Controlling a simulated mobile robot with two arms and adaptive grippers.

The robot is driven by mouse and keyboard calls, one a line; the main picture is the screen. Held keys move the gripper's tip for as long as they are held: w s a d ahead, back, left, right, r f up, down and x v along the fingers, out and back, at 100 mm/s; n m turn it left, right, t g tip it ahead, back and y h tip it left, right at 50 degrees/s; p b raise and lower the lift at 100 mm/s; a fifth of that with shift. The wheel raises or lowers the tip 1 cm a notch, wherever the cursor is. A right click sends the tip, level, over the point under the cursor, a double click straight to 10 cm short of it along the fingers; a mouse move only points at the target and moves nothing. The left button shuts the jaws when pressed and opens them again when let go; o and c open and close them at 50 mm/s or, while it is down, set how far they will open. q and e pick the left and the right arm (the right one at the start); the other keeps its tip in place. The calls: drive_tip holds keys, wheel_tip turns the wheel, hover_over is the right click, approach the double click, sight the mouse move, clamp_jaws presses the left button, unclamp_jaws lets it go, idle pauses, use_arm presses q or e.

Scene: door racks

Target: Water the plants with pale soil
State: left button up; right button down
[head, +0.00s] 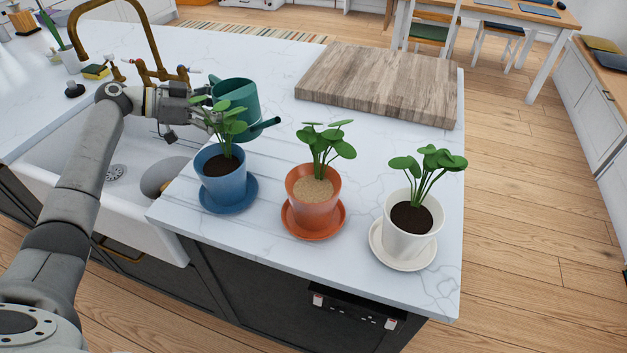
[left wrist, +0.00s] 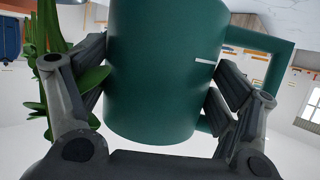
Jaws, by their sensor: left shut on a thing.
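My left gripper (head: 203,103) is shut on a green watering can (head: 240,97), held upright behind the blue pot. In the left wrist view the can (left wrist: 165,75) fills the space between both fingers, its handle to the right. The can's spout points right, toward the orange pot. The blue pot (head: 224,183) on a blue saucer holds dark soil. The orange pot (head: 301,205) on an orange saucer holds pale, sandy soil (head: 314,189). The white pot (head: 396,231) on a white saucer holds dark soil. Each has a green leafy plant. My right gripper is not in view.
A wooden board (head: 380,82) lies at the back right of the white counter (head: 350,140). A white sink (head: 75,190) with a brass faucet (head: 153,60) is at the left, under my arm. The counter between the board and the pots is clear.

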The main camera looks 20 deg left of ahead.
sight(223, 102)
use_arm(q)
drive_tip(key=shift+s+r, duration=0.1)
drive_tip(key=shift+r, duration=0.1)
drive_tip(key=shift+d, duration=0.1)
drive_tip(key=shift+s+d+r+m+y+p, duration=0.1)
drive_tip(key=shift+s+d+m+y+p, duration=0.3)
drive_tip(key=shift+p, duration=0.35)
drive_tip(key=r+p, duration=0.1)
drive_tip(key=d+m+p, duration=0.1)
drive_tip(key=r+y+p, duration=0.1)
drive_tip(key=shift+s+d+r, duration=0.2)
drive_tip(key=shift+s+r, duration=0.05)
drive_tip(key=shift+r, duration=0.1)
drive_tip(key=shift+s+t, duration=0.1)
drive_tip(key=shift+t, duration=0.2)
drive_tip(key=shift+m, duration=0.3)
drive_tip(key=shift+d+r+y, duration=0.1)
drive_tip(key=shift+d+y, duration=0.05)
drive_tip(key=shift+y, duration=0.15)
drive_tip(key=shift+s+d+r, duration=0.1)
drive_tip(key=shift+s+d, duration=0.05)
